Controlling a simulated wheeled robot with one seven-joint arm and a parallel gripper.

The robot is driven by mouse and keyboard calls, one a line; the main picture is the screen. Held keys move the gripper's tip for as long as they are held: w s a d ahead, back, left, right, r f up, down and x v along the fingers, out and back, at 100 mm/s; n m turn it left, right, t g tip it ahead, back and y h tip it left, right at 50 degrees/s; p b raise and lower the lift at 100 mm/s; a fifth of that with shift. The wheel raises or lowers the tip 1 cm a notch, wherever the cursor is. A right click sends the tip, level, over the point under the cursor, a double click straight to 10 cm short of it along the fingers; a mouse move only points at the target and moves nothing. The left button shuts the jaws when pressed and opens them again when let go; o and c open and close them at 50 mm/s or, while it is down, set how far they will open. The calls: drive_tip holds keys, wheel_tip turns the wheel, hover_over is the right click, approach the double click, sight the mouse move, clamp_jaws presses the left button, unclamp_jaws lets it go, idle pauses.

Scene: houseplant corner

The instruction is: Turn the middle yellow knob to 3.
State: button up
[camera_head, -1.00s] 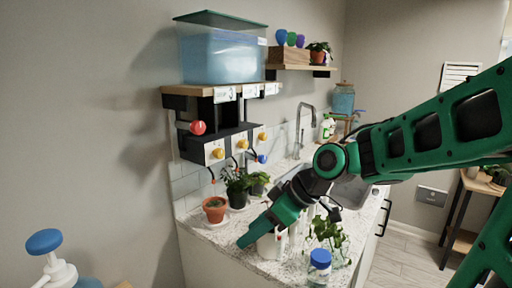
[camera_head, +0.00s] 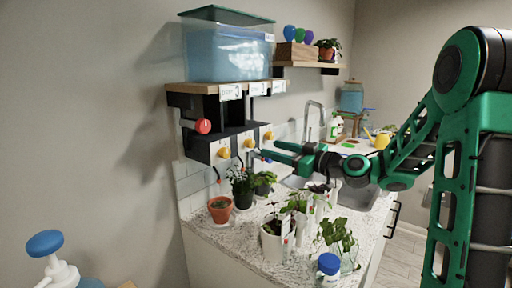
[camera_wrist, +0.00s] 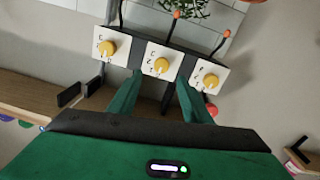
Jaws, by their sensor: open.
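Three yellow knobs sit in a row on white dial plates on a black panel under the shelf. The middle yellow knob (camera_head: 249,144) shows between the other two, and also in the wrist view (camera_wrist: 161,65), where it lies between my finger tips. Its plate carries small digits that I cannot read surely. My gripper (camera_head: 268,152) is open, its fingers pointing at the panel, just to the right of the middle knob. In the wrist view my gripper (camera_wrist: 155,85) has its two green fingers apart and nothing between them.
The other knobs (camera_head: 223,152) and (camera_head: 268,135) flank the middle one. A red ball-ended handle (camera_head: 203,126) sticks out at the left. A clear blue tank (camera_head: 228,50) stands on the shelf. Potted plants (camera_head: 220,209) crowd the counter below the panel.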

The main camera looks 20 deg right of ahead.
sight(253, 143)
drive_tip(key=x, duration=0.9)
drive_tip(key=shift+a, duration=0.1)
drive_tip(key=shift+s, duration=0.1)
drive_tip(key=c, duration=1.1)
